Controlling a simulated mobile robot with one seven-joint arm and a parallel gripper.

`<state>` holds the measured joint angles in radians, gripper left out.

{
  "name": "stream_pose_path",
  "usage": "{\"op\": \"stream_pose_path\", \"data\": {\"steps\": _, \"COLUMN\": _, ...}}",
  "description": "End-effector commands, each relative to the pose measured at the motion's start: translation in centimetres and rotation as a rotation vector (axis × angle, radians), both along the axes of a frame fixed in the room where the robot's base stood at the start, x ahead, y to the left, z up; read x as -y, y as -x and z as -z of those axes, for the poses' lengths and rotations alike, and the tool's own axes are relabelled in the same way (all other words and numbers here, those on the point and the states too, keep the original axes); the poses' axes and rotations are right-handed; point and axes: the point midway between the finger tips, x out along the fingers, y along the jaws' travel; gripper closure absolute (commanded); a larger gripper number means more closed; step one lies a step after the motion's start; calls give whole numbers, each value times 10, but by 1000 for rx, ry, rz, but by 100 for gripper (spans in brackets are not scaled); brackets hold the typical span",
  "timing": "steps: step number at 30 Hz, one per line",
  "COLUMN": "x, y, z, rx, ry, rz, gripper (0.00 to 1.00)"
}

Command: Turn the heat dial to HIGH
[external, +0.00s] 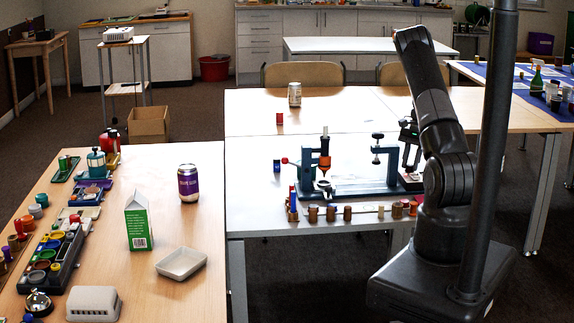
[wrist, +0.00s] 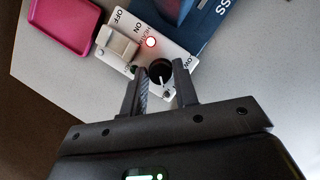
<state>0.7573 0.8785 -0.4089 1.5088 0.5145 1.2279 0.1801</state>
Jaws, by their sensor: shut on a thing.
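The heat dial (wrist: 158,71) is a round black knob with a pale pointer mark on a white control panel (wrist: 181,52) in the wrist view. My gripper (wrist: 162,68) has one finger on each side of the dial and is shut on it. The pointer runs toward the bottom of the wrist picture. The dial's scale words are partly hidden by the fingers, so I cannot read its setting. In the external view my gripper (external: 409,150) is low at the right end of the blue press; the dial is too small to make out there.
A grey rocker switch (wrist: 117,45) marked ON and OFF and a lit red lamp (wrist: 151,42) sit beside the dial. The blue press base (wrist: 205,22) adjoins the panel. A pink tray (wrist: 66,24) lies at upper left. Several small cylinders stand along the table's front edge.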

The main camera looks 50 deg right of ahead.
Motion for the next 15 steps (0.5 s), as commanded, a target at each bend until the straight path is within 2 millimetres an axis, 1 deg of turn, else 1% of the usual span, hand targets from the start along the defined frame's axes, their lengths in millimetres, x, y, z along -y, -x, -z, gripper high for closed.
{"op": "stream_pose_path", "data": {"steps": 6, "x": 0, "y": 0, "z": 0, "rx": 1, "ry": 0, "rz": 74, "gripper": 96}}
{"op": "stream_pose_path", "data": {"steps": 15, "x": -1, "y": 0, "z": 0, "rx": 1, "ry": 0, "rz": 101, "gripper": 96}}
